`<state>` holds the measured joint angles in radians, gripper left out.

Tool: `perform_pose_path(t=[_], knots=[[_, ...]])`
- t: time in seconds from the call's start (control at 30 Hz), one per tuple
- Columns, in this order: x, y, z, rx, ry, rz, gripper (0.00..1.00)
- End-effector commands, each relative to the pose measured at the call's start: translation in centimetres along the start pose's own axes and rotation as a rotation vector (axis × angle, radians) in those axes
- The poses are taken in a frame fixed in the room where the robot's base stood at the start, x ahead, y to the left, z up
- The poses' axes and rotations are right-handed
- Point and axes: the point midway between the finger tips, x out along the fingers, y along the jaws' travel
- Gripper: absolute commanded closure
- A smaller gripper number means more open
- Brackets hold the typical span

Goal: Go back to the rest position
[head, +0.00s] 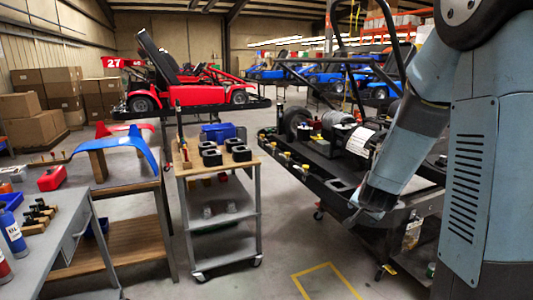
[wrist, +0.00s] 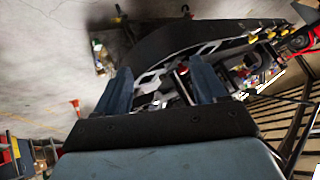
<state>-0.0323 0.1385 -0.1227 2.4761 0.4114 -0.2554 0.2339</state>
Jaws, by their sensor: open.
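My arm reaches down on the right of the head view, and my gripper (head: 366,216) hangs at its lower end by the front edge of the black kart stand (head: 310,178). In the wrist view my gripper (wrist: 160,85) shows two blue-grey fingers spread apart, with nothing held between them. The kart stand's dark edge (wrist: 190,35) lies beyond the fingers. I cannot tell whether the gripper touches the stand.
A grey cart (head: 222,215) with a wooden top carrying black blocks stands left of the stand. Workbenches (head: 75,205) fill the left side. A red kart (head: 190,92) sits on a stand behind. The floor by the yellow marking (head: 325,268) is clear.

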Motion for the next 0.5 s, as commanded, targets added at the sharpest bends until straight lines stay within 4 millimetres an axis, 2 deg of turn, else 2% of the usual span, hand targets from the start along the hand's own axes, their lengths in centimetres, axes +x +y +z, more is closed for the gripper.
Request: perform_pose_path(t=[0.03, 0.2, 0.5], knots=[[-1.5, -0.7, -0.3, -0.017, -0.014, -0.021, 0.29], [-6.0, -2.3, -0.1, -0.100, -0.081, -0.076, 0.29], [-14.6, -3.2, 0.8, -0.269, -0.177, -0.140, 0.29]])
